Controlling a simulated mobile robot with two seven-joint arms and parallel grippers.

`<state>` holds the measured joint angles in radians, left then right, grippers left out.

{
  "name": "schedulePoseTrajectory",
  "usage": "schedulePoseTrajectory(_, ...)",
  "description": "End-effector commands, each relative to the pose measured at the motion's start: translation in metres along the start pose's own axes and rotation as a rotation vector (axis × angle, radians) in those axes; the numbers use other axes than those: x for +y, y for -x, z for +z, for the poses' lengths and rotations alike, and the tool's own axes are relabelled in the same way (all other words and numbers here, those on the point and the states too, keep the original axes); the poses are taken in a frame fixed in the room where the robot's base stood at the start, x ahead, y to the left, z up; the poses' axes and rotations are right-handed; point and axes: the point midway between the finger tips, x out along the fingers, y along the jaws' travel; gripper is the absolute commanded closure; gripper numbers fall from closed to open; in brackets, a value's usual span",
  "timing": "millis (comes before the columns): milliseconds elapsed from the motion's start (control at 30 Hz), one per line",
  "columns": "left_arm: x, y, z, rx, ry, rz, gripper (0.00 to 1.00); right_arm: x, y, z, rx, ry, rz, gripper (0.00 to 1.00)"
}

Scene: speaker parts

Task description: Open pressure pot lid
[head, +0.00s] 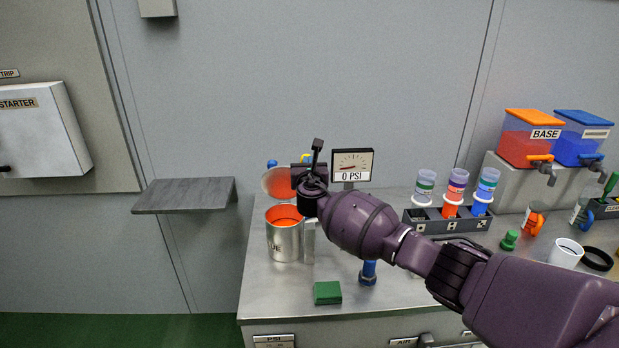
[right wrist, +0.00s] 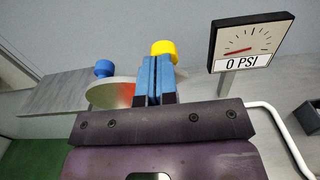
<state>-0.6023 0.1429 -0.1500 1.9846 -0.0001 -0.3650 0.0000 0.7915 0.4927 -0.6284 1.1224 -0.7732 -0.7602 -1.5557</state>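The pressure pot (head: 284,240) is a silver can at the left end of the bench, with orange showing inside its open mouth. Its round lid (head: 277,182) stands tilted up behind the mouth; the lid also shows in the right wrist view (right wrist: 108,94), beside my fingers. A blue knob (right wrist: 104,68) is by the lid's edge. My right gripper (head: 305,169) is above the pot's right side, partly covering the lid. Its blue fingers (right wrist: 155,80) are together, with no object visible between them. A yellow knob (right wrist: 163,48) shows just past the fingertips; contact is unclear. My left gripper is out of view.
A gauge (head: 352,164) reading 0 PSI stands right behind my right gripper. A grey shelf (head: 184,195) is on the wall at left. A green block (head: 327,292) and a blue bolt-like part (head: 368,273) are on the bench front. A cup rack (head: 445,222) stands at right.

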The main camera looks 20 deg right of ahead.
Motion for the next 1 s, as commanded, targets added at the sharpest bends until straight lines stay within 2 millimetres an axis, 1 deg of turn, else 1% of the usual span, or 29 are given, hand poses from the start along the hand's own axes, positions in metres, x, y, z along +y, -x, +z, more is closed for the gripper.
schedulePoseTrajectory(33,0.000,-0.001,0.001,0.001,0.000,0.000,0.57,0.001,-0.006,0.003,-0.002,0.000,0.000,1.00)
schedulePoseTrajectory(200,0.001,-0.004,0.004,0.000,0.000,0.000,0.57,0.001,-0.022,0.007,-0.002,0.000,0.000,1.00)
schedulePoseTrajectory(400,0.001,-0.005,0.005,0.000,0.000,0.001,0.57,0.000,-0.033,0.010,-0.002,0.000,0.000,1.00)
schedulePoseTrajectory(633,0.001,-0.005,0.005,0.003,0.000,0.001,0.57,0.000,-0.039,0.010,-0.002,0.001,0.001,1.00)
schedulePoseTrajectory(1000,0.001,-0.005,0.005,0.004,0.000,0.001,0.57,0.000,-0.039,0.010,-0.001,0.000,0.001,1.00)
